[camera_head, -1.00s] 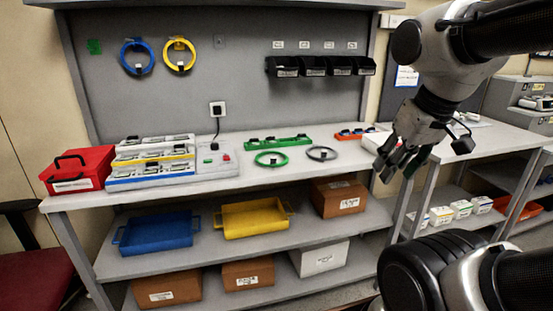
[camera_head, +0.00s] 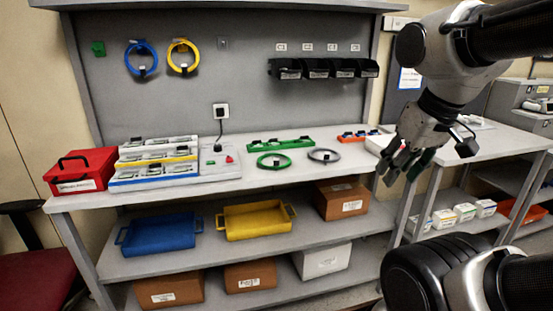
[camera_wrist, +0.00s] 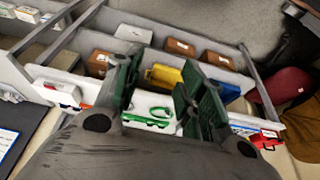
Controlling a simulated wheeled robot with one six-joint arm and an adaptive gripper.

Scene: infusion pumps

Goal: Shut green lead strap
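The green lead (camera_head: 286,165) lies coiled as a ring on the workbench (camera_head: 240,184), in front of a green rack (camera_head: 281,144). A small dark piece, perhaps its strap, shows on the coil; I cannot tell if it is open or shut. My gripper (camera_head: 401,167) hangs in the air to the right of the coil, apart from it, with its fingers spread and nothing between them. In the wrist view, the open fingers of my gripper (camera_wrist: 163,92) frame the bench, and green shapes of the rack and coil show between them.
A grey coiled lead (camera_head: 324,161) lies right of the green one. A stepped rack (camera_head: 155,160) and red toolbox (camera_head: 78,172) stand at the left. Blue (camera_head: 141,73) and yellow (camera_head: 183,70) coils hang on the back panel. The bench's front edge is mostly clear.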

